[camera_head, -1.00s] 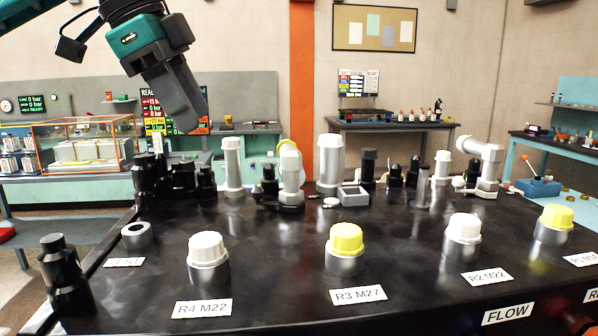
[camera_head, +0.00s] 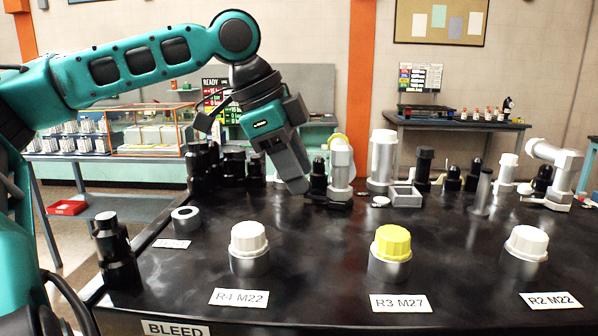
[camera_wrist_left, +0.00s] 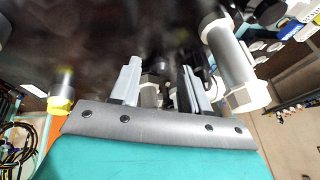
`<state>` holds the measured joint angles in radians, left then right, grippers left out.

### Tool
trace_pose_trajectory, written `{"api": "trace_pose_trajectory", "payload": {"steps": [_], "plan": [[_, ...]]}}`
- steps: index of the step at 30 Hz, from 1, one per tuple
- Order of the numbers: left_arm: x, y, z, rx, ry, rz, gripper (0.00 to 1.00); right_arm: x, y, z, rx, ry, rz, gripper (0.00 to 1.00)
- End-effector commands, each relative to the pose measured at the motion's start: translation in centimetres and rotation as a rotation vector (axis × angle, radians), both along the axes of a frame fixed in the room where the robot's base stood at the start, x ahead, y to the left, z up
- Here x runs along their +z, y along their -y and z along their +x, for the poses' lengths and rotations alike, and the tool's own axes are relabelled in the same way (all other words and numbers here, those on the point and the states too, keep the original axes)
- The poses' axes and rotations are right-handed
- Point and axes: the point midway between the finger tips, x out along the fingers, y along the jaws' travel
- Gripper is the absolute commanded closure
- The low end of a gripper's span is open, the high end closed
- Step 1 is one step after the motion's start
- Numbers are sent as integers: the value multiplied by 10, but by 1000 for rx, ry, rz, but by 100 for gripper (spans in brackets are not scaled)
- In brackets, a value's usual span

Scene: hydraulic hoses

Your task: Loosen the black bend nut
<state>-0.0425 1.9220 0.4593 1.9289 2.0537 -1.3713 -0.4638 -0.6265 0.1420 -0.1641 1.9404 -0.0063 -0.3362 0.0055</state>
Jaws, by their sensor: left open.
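Several black fittings stand at the back of the dark bench; which one is the black bend nut I cannot tell for sure. A dome-topped black fitting (camera_head: 318,178) stands beside a silver upright fitting (camera_head: 341,165) in the head view. My left gripper (camera_head: 297,186) points down just left of this black fitting, its tips low over the bench. In the left wrist view the open fingers (camera_wrist_left: 160,70) have a small black part (camera_wrist_left: 159,66) and pale metal pieces beyond and between them. Contact cannot be told. My right gripper is not in view.
Capped ports, white R4 (camera_head: 248,249), yellow R3 (camera_head: 390,254) and white R2 (camera_head: 525,257), stand along the front. A tall silver cylinder (camera_head: 382,160) and a square grey tray (camera_head: 406,195) are right of the gripper. A black fitting cluster (camera_head: 203,165) stands left.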

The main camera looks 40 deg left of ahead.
Motion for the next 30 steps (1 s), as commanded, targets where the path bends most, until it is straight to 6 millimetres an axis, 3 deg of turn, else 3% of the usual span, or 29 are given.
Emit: {"api": "trace_pose_trajectory", "payload": {"steps": [13,27,30], "plan": [[-10,2,4,-1,1,0,55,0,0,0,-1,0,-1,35],[-9,2,4,-1,2,0,100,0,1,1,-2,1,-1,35],[-9,2,4,-1,2,0,100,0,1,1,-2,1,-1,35]]}}
